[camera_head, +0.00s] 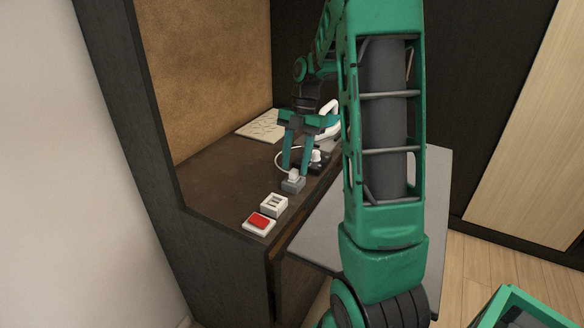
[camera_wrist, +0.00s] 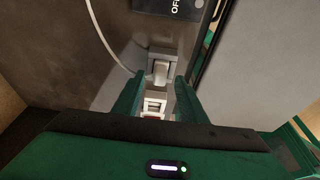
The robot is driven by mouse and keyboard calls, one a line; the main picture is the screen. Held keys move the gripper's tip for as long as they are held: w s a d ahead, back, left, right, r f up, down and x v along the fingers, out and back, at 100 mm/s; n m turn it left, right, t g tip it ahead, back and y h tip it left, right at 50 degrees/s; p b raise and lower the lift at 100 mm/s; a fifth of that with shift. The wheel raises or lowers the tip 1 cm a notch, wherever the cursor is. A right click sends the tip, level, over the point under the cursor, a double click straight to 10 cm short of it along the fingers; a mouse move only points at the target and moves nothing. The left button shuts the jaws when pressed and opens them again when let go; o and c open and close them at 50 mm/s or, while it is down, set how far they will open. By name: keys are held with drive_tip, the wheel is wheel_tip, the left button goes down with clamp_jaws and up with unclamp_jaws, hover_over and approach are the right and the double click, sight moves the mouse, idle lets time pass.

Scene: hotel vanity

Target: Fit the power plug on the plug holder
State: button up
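The white power plug (camera_head: 293,174) sits upright on a small grey block (camera_head: 292,186) on the dark counter. A white cable runs from near it towards the back. In the wrist view the plug (camera_wrist: 160,73) lies between my fingertips, with a gap on both sides. My gripper (camera_head: 295,165) points down over the plug, its green fingers apart. It is open and empty in the wrist view (camera_wrist: 159,84). A white box with dark slots (camera_head: 274,204) stands just in front of the grey block. I cannot tell for sure which of the two is the plug holder.
A red button on a white base (camera_head: 259,222) sits near the counter's front corner. A dark device (camera_head: 320,161) and a white curved object (camera_head: 330,117) are behind and right of the plug. A wall borders the counter's left. A pale panel (camera_head: 312,220) is right.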

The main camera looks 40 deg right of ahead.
drive_tip(key=v, duration=0.9)
drive_tip(key=shift+r, duration=0.15)
drive_tip(key=s+a+m+t+h, duration=0.1)
drive_tip(key=s+a+m, duration=0.6)
drive_tip(key=s+m, duration=0.5)
drive_tip(key=s+f+m+h, duration=0.1)
drive_tip(key=s+f+m, duration=0.2)
drive_tip(key=s+m, duration=0.4)
drive_tip(key=s+a+f+m, duration=0.1)
drive_tip(key=s+f+m, duration=0.2)
drive_tip(key=s+m, duration=0.4)
drive_tip(key=m, duration=0.2)
drive_tip(key=shift+s+a+m+h, duration=0.25)
drive_tip(key=shift+a+m+h, duration=0.05)
drive_tip(key=shift+m+h, duration=0.1)
drive_tip(key=shift+w+f, duration=0.15)
